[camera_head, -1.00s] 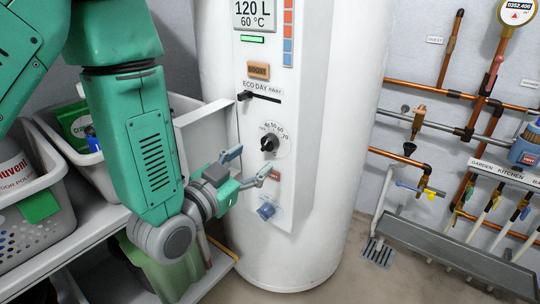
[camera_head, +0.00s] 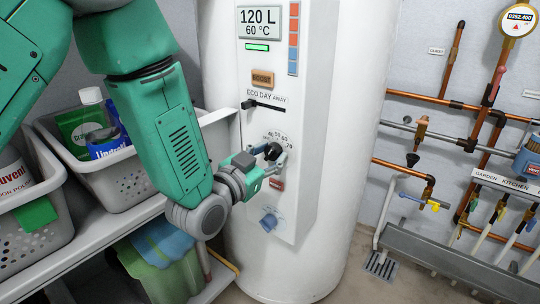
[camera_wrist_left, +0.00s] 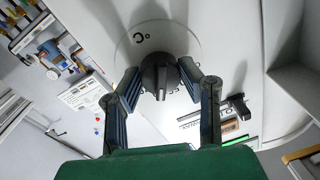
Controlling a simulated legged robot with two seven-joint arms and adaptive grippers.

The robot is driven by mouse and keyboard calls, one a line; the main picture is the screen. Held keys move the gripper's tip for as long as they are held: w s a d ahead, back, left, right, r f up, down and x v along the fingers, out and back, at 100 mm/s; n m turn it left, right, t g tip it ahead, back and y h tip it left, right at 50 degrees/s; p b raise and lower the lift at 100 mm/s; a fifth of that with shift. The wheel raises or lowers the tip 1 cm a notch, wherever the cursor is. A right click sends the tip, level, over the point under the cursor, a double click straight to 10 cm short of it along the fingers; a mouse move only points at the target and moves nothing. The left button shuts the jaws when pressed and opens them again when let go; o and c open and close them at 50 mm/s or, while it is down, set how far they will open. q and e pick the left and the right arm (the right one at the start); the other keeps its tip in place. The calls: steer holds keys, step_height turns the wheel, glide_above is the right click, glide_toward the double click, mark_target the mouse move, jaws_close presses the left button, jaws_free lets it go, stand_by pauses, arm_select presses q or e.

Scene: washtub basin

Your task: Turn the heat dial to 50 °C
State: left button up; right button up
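The black heat dial (camera_head: 273,151) sits on the white front panel of the water heater, inside a printed scale with 50, 60 and 70 legible. In the left wrist view the dial (camera_wrist_left: 160,76) shows its raised grip bar. My left gripper (camera_head: 268,157) is at the dial. In the wrist view its fingers (camera_wrist_left: 162,88) are open on either side of the dial, with small gaps visible. The dial's exact setting cannot be read. The display (camera_head: 261,21) above shows 120 L and 60 °C. My right gripper is not in view.
Above the dial are an ECO/DAY/AWAY slider (camera_head: 264,105) and a brown BOOST button (camera_head: 263,79). Shelf baskets (camera_head: 125,180) stand left; copper pipes (camera_head: 430,100) run along the right wall.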

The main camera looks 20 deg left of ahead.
arm_select(q)
steer(key=shift+f, duration=0.1)
steer(key=shift+s+n+p, duration=0.1)
steer(key=shift+n+p, duration=0.9)
steer(key=shift+n, duration=0.3)
steer(key=shift+f+n+g+p, duration=0.15)
steer(key=shift+n+g+p, duration=0.25)
steer(key=shift+n+p, duration=0.85)
steer(key=shift+n+b, duration=0.3)
steer(key=shift+n, duration=0.15)
steer(key=o, duration=1.1)
